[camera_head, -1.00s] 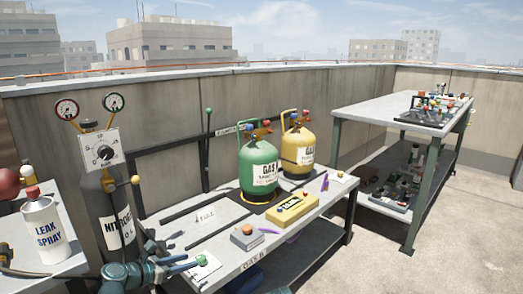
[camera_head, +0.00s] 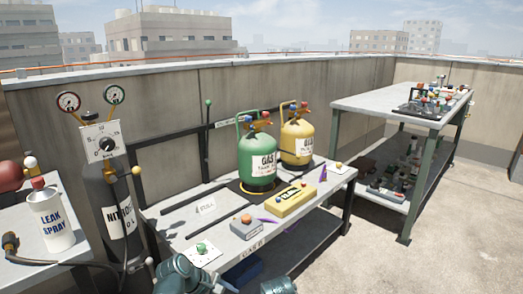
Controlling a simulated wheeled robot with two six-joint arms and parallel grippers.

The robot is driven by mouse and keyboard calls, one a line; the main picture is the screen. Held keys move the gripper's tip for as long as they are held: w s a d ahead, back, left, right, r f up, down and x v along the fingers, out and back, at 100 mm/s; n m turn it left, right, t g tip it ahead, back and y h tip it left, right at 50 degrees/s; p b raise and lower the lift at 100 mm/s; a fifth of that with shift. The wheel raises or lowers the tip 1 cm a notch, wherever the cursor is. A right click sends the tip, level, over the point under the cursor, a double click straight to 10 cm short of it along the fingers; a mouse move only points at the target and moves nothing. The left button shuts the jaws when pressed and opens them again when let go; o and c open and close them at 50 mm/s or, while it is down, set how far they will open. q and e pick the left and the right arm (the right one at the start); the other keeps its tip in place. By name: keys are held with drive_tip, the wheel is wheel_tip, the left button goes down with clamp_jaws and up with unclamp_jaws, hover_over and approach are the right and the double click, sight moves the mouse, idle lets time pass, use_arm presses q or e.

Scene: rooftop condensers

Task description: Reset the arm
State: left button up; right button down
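Teal links of my arms show at the bottom edge, one below the near left corner of the bench and a smaller piece further right. No gripper fingers can be made out, so neither gripper is in view. A green button (camera_head: 201,247) on a white plate (camera_head: 203,254) sits on the near end of the grey bench (camera_head: 228,244), with nothing touching it.
A green gas cylinder (camera_head: 257,162) and a yellow one (camera_head: 297,143) stand on the bench, with a yellow case (camera_head: 291,201) in front. A dark nitrogen cylinder (camera_head: 115,205) and a leak spray bottle (camera_head: 50,221) are at left. A second bench (camera_head: 388,105) stands at right.

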use_arm(q)
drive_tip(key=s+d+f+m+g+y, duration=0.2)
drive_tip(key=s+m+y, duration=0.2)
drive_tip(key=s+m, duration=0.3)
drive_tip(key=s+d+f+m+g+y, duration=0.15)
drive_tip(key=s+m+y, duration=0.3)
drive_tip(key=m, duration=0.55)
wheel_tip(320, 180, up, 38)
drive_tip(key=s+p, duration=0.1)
drive_tip(key=p, duration=3.8)
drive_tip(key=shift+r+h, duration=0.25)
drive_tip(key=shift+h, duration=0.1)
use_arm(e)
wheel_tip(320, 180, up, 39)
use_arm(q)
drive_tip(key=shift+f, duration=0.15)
